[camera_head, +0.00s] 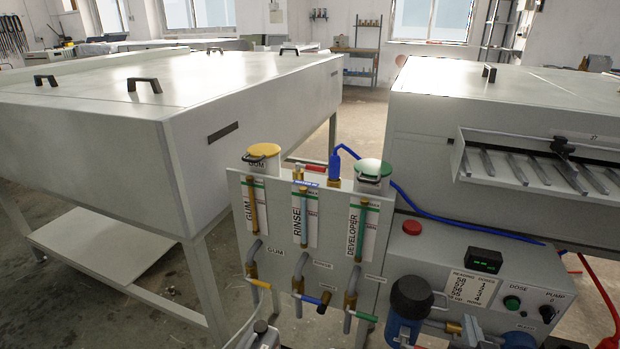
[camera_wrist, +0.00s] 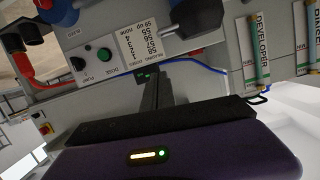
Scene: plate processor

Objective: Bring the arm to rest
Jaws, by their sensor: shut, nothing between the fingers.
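My gripper (camera_wrist: 148,80) shows in the wrist view, with its dark fingers together and nothing between them. The wrist view is turned upside down. Behind the fingertips is the grey control box (camera_wrist: 108,82) with a green button and a reading/doses label. I cannot tell whether the fingertips touch it. In the head view the same control box (camera_head: 455,256) is at the lower right, and I cannot make out my gripper there.
The grey panel (camera_head: 326,262) carries gum, rinse and developer gauges and valves. A blue filter housing (camera_head: 408,300) stands out in front at its right. Large grey processor housings (camera_head: 245,135) (camera_head: 425,110) stand on both sides. Blue and red hoses run nearby. Floor shows between the housings.

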